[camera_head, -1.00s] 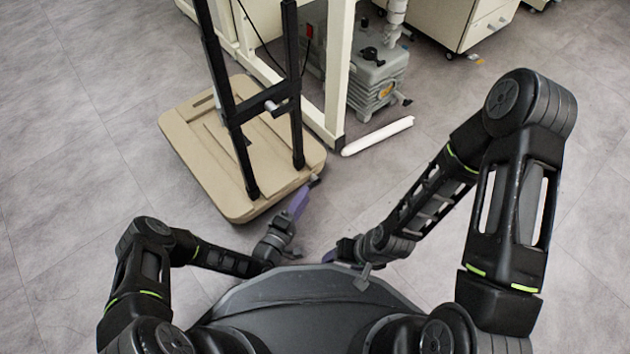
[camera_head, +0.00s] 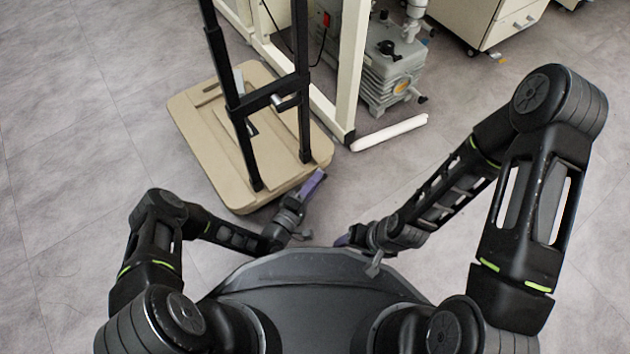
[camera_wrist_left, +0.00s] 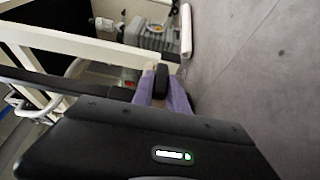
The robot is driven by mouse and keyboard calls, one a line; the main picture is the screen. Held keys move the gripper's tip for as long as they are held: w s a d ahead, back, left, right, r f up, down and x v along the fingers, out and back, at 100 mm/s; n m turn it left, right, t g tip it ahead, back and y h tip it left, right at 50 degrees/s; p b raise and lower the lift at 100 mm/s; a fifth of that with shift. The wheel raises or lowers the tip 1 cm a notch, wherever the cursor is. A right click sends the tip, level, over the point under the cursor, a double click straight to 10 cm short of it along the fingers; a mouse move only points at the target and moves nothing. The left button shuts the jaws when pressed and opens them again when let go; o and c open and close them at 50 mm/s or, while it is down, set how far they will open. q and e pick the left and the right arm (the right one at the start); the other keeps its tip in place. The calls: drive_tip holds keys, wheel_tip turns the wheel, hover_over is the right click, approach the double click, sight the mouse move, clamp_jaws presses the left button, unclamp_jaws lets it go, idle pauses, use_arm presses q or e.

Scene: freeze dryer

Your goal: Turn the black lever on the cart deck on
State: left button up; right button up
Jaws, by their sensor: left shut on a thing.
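The cart is a beige deck (camera_head: 205,150) with two black posts, in the upper middle of the head view. My left gripper (camera_head: 313,186), with purple fingers, is at the deck's near right corner. In the left wrist view its fingers (camera_wrist_left: 164,95) are shut on a small black piece (camera_wrist_left: 161,80), which looks like the black lever. In the head view the fingers largely hide this piece, and its on or off position cannot be told. My right gripper (camera_head: 343,240) is low beside my base, away from the cart; its jaws are mostly hidden.
A cream frame (camera_head: 350,75) stands just behind the cart. A grey pump (camera_head: 390,80) with a black knob sits behind the frame's leg, and a white tube (camera_head: 390,132) lies on the floor. Open floor (camera_head: 75,150) extends to the left.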

use_arm(q)
clamp_jaws()
